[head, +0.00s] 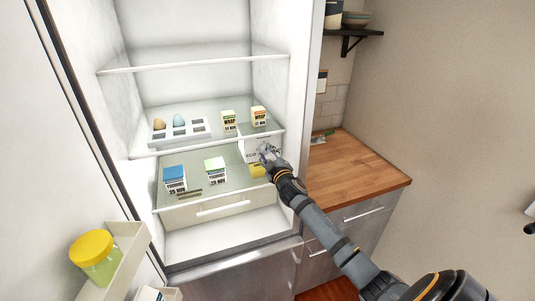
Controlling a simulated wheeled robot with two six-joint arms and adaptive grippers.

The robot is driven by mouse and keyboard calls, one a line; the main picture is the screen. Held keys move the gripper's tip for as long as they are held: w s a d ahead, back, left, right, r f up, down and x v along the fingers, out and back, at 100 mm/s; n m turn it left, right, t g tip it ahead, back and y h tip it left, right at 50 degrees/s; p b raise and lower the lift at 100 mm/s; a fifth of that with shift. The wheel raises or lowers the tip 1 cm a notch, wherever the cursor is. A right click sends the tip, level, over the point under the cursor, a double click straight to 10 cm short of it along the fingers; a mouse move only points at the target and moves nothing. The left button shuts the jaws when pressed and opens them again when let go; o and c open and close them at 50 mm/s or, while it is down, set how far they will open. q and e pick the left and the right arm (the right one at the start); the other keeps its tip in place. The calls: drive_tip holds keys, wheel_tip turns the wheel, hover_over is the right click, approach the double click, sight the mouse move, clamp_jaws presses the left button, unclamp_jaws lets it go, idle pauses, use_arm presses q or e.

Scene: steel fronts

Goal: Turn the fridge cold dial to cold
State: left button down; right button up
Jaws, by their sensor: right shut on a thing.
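The open fridge (196,80) stands at the left with its shelves lit. A white control box (250,143) with "ECO" lettering sits on the right side inside it, below the middle shelf. My right gripper (267,152) reaches in from the lower right and is shut at the front of this box, on what appears to be the cold dial. The fingers cover the dial, so its pointer and setting cannot be read. My left gripper is not in view.
Wrap cartons (229,120) and an egg tray (180,132) are on the middle shelf. A blue carton (175,179) and a green-topped carton (216,170) stand below. The fridge door with a yellow-lidded jar (95,257) is at left; a wooden counter (355,170) is at right.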

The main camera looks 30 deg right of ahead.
drive_tip(key=shift+n, duration=0.3)
drive_tip(key=o, duration=1.2)
drive_tip(key=shift+c, duration=0.2)
drive_tip(key=v, duration=1.2)
